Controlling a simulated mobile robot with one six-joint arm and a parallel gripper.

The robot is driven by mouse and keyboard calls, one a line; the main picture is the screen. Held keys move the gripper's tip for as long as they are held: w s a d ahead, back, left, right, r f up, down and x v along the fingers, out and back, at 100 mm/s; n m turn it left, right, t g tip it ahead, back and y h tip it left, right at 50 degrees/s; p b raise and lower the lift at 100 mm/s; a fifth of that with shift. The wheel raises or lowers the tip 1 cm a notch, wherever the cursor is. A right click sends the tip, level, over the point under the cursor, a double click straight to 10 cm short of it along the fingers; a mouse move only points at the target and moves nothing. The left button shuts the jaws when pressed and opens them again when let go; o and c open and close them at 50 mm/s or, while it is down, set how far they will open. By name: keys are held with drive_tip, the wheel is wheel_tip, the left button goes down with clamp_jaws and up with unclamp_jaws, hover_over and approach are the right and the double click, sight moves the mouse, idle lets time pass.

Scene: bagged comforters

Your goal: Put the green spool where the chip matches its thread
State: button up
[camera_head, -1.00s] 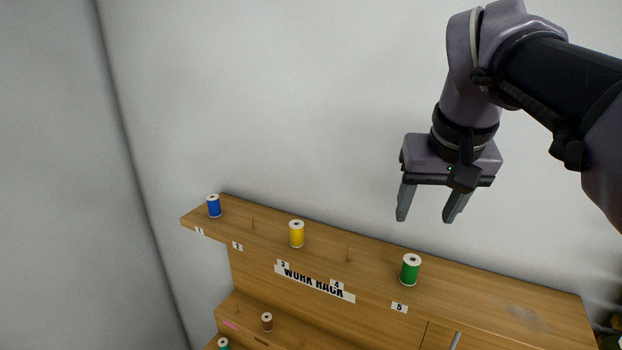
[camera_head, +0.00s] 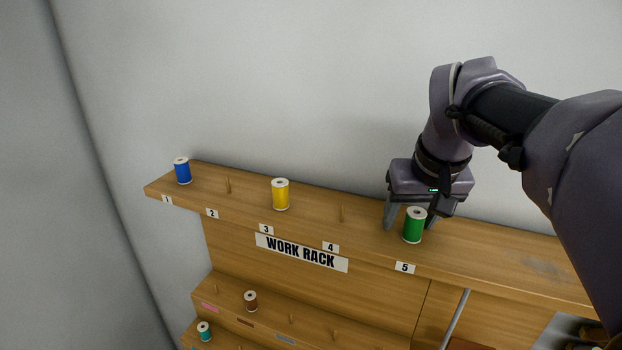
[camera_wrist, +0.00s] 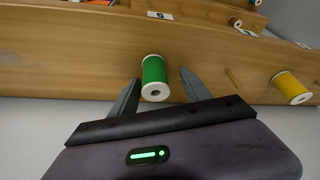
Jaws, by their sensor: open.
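The green spool (camera_head: 414,226) stands upright on the top shelf of the work rack (camera_head: 490,255), behind label 5. It also shows in the wrist view (camera_wrist: 154,76), ahead of and between the two fingers. My gripper (camera_head: 408,222) is open and low behind the green spool, with its fingertips near the shelf; I cannot tell whether they touch the spool. In the wrist view my gripper (camera_wrist: 157,88) has its fingers spread to either side of the spool's near end. Lower steps carry coloured chips: pink (camera_head: 210,307), brown (camera_head: 245,322) and pale blue (camera_head: 286,340).
A blue spool (camera_head: 182,171) stands at 1 and a yellow spool (camera_head: 281,194) at 3. Bare pegs stand at 2 (camera_head: 228,185) and 4 (camera_head: 341,214). Below are a brown spool (camera_head: 250,301) and a teal spool (camera_head: 204,331). A wall rises behind the rack.

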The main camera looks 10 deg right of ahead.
drive_tip(key=shift+s+r, duration=0.2)
drive_tip(key=shift+s, duration=0.4)
drive_tip(key=shift+s+r, duration=0.2)
drive_tip(key=shift+s, duration=0.35)
drive_tip(key=c, duration=0.9)
drive_tip(key=shift+w, duration=0.1)
clamp_jaws()
drive_tip(key=shift+w+f, duration=0.1)
drive_tip(key=shift+w, duration=0.15)
